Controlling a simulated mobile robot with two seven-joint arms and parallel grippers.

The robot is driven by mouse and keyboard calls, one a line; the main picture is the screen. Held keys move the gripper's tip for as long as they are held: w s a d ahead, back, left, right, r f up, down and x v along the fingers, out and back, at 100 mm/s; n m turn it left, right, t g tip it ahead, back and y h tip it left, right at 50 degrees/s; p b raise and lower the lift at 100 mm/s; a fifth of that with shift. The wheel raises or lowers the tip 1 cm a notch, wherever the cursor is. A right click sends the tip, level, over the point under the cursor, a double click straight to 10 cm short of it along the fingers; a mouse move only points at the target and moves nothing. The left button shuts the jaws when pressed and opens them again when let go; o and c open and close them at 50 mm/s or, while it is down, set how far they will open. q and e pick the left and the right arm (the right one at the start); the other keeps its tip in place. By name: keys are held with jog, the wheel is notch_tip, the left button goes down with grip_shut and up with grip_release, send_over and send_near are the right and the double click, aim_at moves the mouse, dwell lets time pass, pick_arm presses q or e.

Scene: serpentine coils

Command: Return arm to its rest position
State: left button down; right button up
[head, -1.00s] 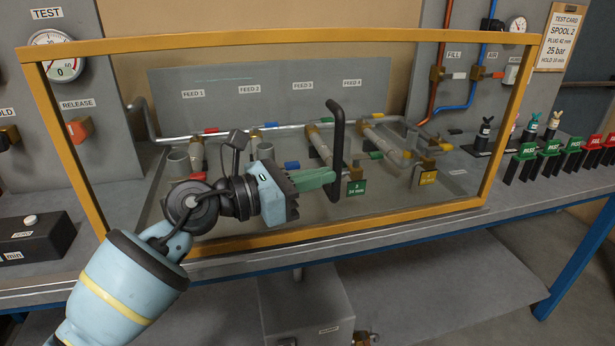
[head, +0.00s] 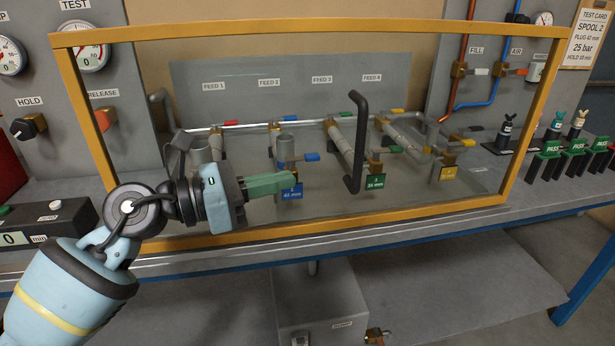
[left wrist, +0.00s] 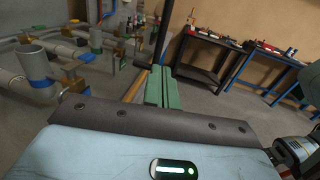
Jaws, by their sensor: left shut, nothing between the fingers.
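My left arm comes in from the lower left in the head view. Its gripper (head: 294,182) is shut and empty, with the green fingers pressed together and pointing right. It is in front of the yellow-framed clear screen (head: 330,227), and the fingertips overlap the blue 42 mm tag (head: 291,193) in the picture. In the left wrist view the shut green fingers (left wrist: 160,75) point away over the floor side of the yellow frame edge. A black bent handle (head: 356,140) stands to the right of the fingertips, apart from them. My right gripper is not in view.
Behind the screen are several pipes with coloured valve levers, a green tag (head: 375,181) and a yellow tag (head: 448,174). Gauges and a HOLD knob (head: 28,127) are at left. Green PASS blocks (head: 546,150) stand at right. In the left wrist view, dark tables (left wrist: 205,58) stand beyond open floor.

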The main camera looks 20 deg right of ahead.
pick_arm(q)
jog(key=a, duration=0.3)
jog(key=shift+s+a, duration=0.25)
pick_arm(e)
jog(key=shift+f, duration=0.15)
